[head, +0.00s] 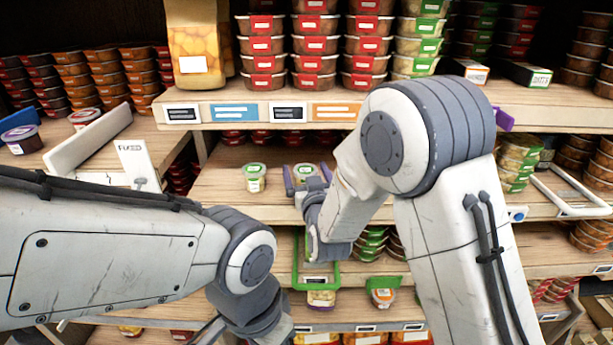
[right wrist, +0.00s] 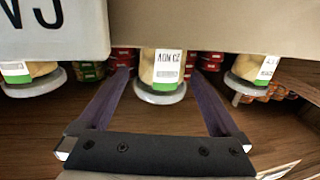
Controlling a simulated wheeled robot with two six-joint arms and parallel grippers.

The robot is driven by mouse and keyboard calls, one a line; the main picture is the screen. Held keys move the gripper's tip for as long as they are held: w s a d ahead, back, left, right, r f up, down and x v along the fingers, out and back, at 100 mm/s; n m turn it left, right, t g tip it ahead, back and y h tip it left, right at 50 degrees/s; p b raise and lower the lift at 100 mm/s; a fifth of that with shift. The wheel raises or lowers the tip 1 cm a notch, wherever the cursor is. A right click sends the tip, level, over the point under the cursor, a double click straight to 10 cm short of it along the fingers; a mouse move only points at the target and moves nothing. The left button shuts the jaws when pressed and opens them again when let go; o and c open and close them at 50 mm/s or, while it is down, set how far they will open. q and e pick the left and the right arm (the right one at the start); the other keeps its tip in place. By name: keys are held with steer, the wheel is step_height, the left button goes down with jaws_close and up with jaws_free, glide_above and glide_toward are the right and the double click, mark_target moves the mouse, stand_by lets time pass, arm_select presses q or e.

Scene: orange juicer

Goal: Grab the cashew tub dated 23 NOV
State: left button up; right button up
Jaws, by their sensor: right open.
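In the right wrist view, which looks upside down, a clear tub with pale contents, a green band and a white label (right wrist: 165,68) sits in the middle. Its inverted label appears to read 23 NOV. My right gripper (right wrist: 158,88) is open, its purple fingers pointing at this tub, one to each side; contact cannot be told. In the head view the same tub (head: 305,171) shows between the fingers of my right gripper (head: 307,181) on the middle shelf. My left arm reaches in low at the left; its fingers are not visible.
Similar tubs stand on both sides in the right wrist view, one left (right wrist: 30,75) and one right (right wrist: 255,70); their dates are not readable. The upper shelf edge (head: 270,110) overhangs, with stacked tubs above.

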steer(key=shift+c, duration=0.3)
steer(key=c, duration=1.2)
steer(key=shift+c, duration=0.2)
steer(key=shift+r, duration=0.1)
